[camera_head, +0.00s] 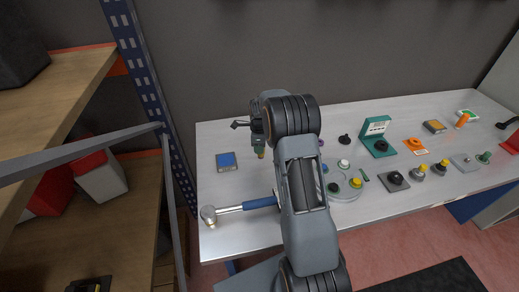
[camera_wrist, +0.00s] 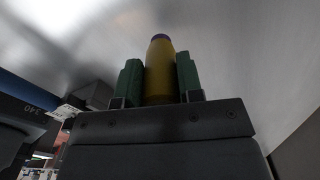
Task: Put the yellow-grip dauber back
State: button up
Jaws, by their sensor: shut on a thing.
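The yellow-grip dauber (camera_wrist: 160,72) stands between the two green finger pads of my gripper (camera_wrist: 158,80) in the wrist view. Its yellow body shows, with a dark purple end pointing away from the gripper. In the head view my gripper (camera_head: 258,143) is above the left part of the table, with a small bit of yellow (camera_head: 261,154) below it. My gripper is shut on the dauber. A round grey-green tray (camera_head: 349,193) right of my arm carries several small knobbed pieces, one yellow-topped (camera_head: 355,183) and one white-topped (camera_head: 343,164). My arm hides part of this tray.
A teal stand (camera_head: 376,135), a dark square pad (camera_head: 394,182) and several small items fill the right. A shelf rack (camera_head: 145,75) stands at the left edge.

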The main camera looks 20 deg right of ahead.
jog(key=shift+f, duration=1.2)
jog(key=shift+f, duration=0.1)
jog(key=shift+f, duration=0.15)
jog(key=o, duration=0.9)
jog(key=shift+o, duration=0.2)
jog(key=shift+r, duration=0.2)
